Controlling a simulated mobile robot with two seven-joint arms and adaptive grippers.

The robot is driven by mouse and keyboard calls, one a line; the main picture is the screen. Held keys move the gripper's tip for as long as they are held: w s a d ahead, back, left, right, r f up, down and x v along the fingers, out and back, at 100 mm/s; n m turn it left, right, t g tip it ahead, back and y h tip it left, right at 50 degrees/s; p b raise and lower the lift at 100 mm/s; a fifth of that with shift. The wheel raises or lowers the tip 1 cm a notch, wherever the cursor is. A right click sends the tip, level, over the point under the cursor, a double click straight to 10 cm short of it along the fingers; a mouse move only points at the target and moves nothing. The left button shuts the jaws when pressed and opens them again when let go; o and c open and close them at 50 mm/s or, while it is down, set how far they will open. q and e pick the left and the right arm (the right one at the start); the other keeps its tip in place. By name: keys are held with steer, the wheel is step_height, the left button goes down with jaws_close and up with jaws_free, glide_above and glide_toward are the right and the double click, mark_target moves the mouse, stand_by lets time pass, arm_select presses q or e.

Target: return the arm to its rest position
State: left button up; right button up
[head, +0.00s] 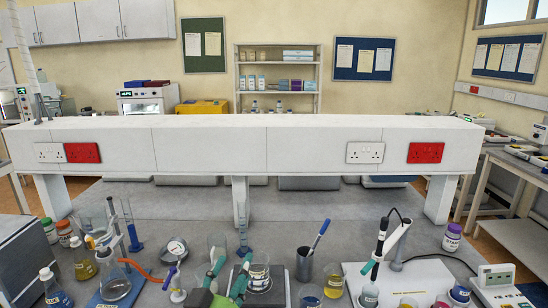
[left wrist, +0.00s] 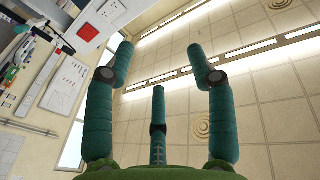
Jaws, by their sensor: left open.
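My left gripper (head: 231,268) shows at the bottom centre of the head view, with its green fingers pointing up over the near part of the bench. In the left wrist view its teal fingers (left wrist: 160,68) are spread wide apart. Nothing is between them, and the ceiling with its light strips shows behind. The gripper is open and empty. In the head view a clear beaker (head: 259,272) stands right behind or beside the fingers; I cannot tell whether they touch. My right gripper is in neither view.
The grey bench (head: 330,222) is crowded along its near edge. A white socket rail (head: 210,142) spans the back. The bench's middle is mostly clear.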

arm_select(q)
steer(key=s+a+f+n+g+y, duration=0.1)
steer(key=s+a+f+g+y, duration=0.15)
steer(key=f, duration=0.35)
steer(key=s+a+f+n+g+y, duration=0.1)
steer(key=s+a+f+g, duration=0.15)
steer(key=f, duration=0.35)
steer(key=s+a+f+g, duration=0.45)
steer(key=s+f, duration=0.35)
steer(key=s, duration=0.3)
steer(key=s+a+f+g, duration=0.3)
steer(key=s+f+g, duration=0.3)
steer(key=s+f, duration=0.3)
steer(key=s+f+b, duration=0.2)
steer(key=f+b, duration=0.2)
steer(key=f, duration=0.8)
steer(key=s+f+g+b, duration=0.1)
steer(key=f+b, duration=0.4)
steer(key=f, duration=0.8)
steer(key=s+f+b, duration=0.2)
steer(key=f+b, duration=0.2)
steer(key=f, duration=0.8)
steer(key=s+a+f+b, duration=0.1)
steer(key=s+f+b, duration=0.3)
steer(key=s+f, duration=0.3)
steer(key=s+a+f+g+y+b, duration=0.1)
steer(key=s+f+b, duration=0.4)
steer(key=f, duration=0.9)
steer(key=s, duration=0.3)
steer(key=shift+a, duration=0.25)
